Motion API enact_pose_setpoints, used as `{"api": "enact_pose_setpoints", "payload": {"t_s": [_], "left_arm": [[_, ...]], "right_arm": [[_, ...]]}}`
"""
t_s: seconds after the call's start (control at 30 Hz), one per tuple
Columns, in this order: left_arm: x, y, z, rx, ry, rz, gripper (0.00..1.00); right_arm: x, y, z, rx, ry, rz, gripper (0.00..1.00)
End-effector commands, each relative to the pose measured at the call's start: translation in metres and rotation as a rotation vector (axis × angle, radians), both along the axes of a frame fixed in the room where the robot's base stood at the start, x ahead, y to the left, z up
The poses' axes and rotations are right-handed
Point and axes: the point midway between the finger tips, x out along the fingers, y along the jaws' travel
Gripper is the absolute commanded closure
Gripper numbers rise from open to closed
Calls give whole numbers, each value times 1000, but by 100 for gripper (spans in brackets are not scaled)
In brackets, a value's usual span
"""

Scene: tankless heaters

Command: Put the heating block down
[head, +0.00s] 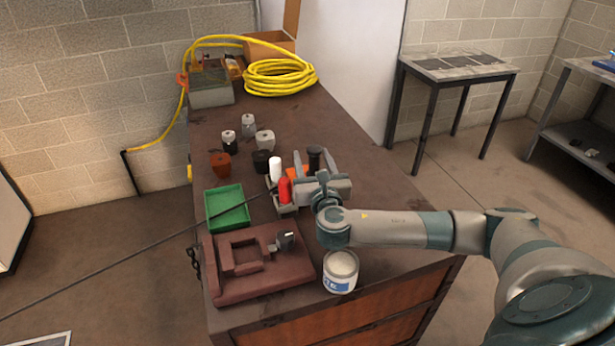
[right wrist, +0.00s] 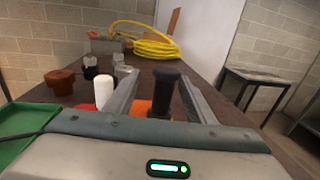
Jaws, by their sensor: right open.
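My right gripper (head: 312,158) is open over the workbench (head: 385,205), fingers pointing away from me. A black upright knob or handle (right wrist: 165,92) stands between its fingers in the right wrist view, apart from both. Orange material (right wrist: 140,107) shows beside it, partly hidden by the gripper. I cannot tell for sure which thing is the heating block; a small grey metal block (head: 285,241) sits on the reddish-brown fixture (head: 262,284). My left gripper is out of view.
A white bottle (head: 275,169) and a red bottle (head: 285,191) stand in a grey holder left of the gripper. A green tray (head: 228,207), white can (head: 340,271), several small capped pieces (head: 220,166) and a yellow hose coil (head: 280,78) are also on the bench.

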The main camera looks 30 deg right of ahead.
Motion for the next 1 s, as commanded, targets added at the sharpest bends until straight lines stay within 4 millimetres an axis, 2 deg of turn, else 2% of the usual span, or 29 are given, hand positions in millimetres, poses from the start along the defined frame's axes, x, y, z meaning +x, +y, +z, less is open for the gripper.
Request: {"api": "enact_pose_setpoints", "payload": {"t_s": [0.33,0.6,0.73,1.0], "left_arm": [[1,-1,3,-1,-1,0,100],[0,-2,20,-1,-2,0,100],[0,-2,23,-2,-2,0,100],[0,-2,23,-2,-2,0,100]], "right_arm": [[3,-3,1,-2,1,-1,50],[27,-20,5,-2,1,-2,50],[39,-24,2,-1,0,-1,50],[45,-27,0,-1,1,-1,50]]}}
